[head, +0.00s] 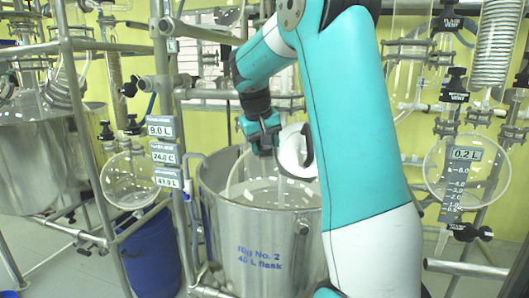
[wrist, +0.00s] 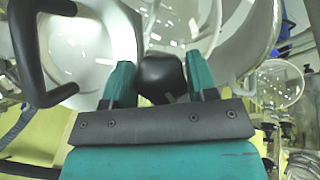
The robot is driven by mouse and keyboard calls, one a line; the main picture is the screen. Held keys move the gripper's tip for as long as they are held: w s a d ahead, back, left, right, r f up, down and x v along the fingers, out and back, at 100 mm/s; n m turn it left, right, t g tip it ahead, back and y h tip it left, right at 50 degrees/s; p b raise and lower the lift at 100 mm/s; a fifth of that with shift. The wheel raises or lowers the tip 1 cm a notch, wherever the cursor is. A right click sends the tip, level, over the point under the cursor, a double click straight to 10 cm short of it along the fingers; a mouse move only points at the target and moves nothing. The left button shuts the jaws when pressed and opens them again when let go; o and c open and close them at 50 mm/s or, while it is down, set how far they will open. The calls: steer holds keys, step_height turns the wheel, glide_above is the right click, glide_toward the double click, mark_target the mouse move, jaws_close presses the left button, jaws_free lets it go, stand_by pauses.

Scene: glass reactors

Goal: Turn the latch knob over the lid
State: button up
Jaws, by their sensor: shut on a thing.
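The latch knob (wrist: 161,73) is a dark, rounded knob, seen in the wrist view between the two teal fingers of my gripper (wrist: 160,85). My gripper is shut on it, one finger on each side. In the head view my gripper (head: 262,138) points down above the steel vessel, and the knob is hard to make out there. The lid (wrist: 88,45) is white with a black curved handle (wrist: 38,60), to the left of my gripper. In the head view the lid (head: 292,152) lies just right of my gripper, partly hidden by my arm.
The steel vessel (head: 262,240), marked "Rig No. 2 40 L flask", stands below. A metal frame post (head: 168,100) with readouts rises at its left. A round glass flask (head: 466,170) hangs at the right. A blue drum (head: 152,255) stands at lower left.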

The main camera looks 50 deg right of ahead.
steer(key=m+t+y+b, duration=0.1)
steer(key=m+b, duration=0.1)
steer(key=shift+f+b, duration=0.2)
steer(key=shift+b, duration=0.1)
steer(key=shift+r+m+t+y+b, duration=0.15)
steer(key=shift+m+t+y+b, duration=0.55)
steer(key=shift+m, duration=0.5)
steer(key=m, duration=0.1)
steer(key=m+t, duration=0.1)
steer(key=shift+r+m+y, duration=0.2)
steer(key=shift+m+y, duration=0.2)
steer(key=m+t+p, duration=0.1)
steer(key=m+t, duration=0.1)
steer(key=shift+m+p, duration=0.3)
steer(key=shift+m, duration=0.1)
steer(key=m+t, duration=0.2)
steer(key=m, duration=0.1)
steer(key=shift+p, duration=0.3)
steer(key=m+t, duration=0.2)
steer(key=m, duration=0.1)
steer(key=shift+f, duration=0.1)
steer(key=m+t+h, duration=0.1)
steer(key=m, duration=0.2)
steer(key=shift+m+t+b, duration=0.3)
steer(key=shift+m+t+h, duration=0.6)
steer(key=shift+m+h, duration=0.4)
steer(key=shift+m, duration=1)
